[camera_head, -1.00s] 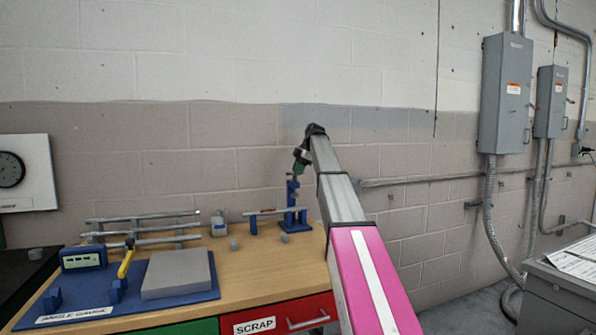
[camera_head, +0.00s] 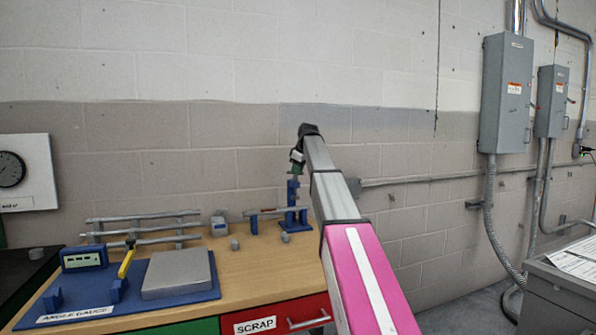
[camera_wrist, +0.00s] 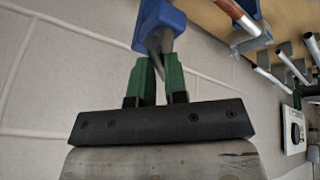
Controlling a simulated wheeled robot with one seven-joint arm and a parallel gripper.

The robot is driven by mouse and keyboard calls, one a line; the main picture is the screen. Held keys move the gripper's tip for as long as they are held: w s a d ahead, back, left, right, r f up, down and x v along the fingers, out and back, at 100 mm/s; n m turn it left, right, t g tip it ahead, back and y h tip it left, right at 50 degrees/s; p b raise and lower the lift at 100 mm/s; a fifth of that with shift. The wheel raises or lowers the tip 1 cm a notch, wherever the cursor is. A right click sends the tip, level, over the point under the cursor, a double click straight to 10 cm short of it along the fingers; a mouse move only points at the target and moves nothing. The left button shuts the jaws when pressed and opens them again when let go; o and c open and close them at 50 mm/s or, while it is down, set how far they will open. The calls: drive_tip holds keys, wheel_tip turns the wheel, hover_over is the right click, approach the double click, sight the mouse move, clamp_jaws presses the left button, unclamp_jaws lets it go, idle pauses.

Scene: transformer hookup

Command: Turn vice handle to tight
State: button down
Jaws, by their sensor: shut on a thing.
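The blue vice (camera_head: 291,215) stands upright on the wooden bench near its right back corner. Its top also shows in the wrist view (camera_wrist: 163,18). The grey vice handle (camera_wrist: 153,45) reaches from the blue part down between the green fingers of my gripper (camera_wrist: 156,62). My gripper is shut on the handle, and the fingers cover most of it. In the head view my gripper (camera_head: 296,170) is at the top of the vice, small and partly hidden by my wrist. I cannot tell the handle's angle there.
A bar (camera_head: 266,211) runs left from the vice. Several small grey blocks lie nearby. The blue angle gauge board (camera_head: 205,293) and a pipe rack (camera_head: 145,229) are to the left. The block wall (camera_head: 240,160) is close behind the vice.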

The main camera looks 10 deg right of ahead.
drive_tip(key=m+h, duration=0.1)
drive_tip(key=m, duration=0.1)
drive_tip(key=m+h, duration=0.1)
drive_tip(key=m, duration=0.3)
drive_tip(key=shift+s+a+t+h, duration=0.1)
drive_tip(key=shift+a+t+h, duration=0.2)
drive_tip(key=shift+a+h, duration=0.1)
drive_tip(key=m, duration=0.2)
drive_tip(key=m+h, duration=0.1)
drive_tip(key=m, duration=0.1)
drive_tip(key=m+g+h, duration=0.1)
drive_tip(key=m, duration=0.1)
drive_tip(key=shift+a+m, duration=0.35)
drive_tip(key=shift+m, duration=0.05)
drive_tip(key=m, duration=0.2)
drive_tip(key=m+g+h, duration=0.1)
drive_tip(key=m, duration=0.1)
drive_tip(key=w+m+g+h, duration=0.1)
drive_tip(key=m, duration=0.1)
drive_tip(key=shift+a, duration=0.25)
drive_tip(key=m+g, duration=0.1)
drive_tip(key=m, duration=0.2)
drive_tip(key=shift+w+m+g, duration=0.15)
drive_tip(key=shift+m+g, duration=0.25)
drive_tip(key=shift+w+m+g, duration=0.1)
drive_tip(key=shift+m+g, duration=0.5)
drive_tip(key=shift+m, duration=0.9)
drive_tip(key=c, duration=1.1)
unclamp_jaws()
drive_tip(key=shift+c, duration=0.2)
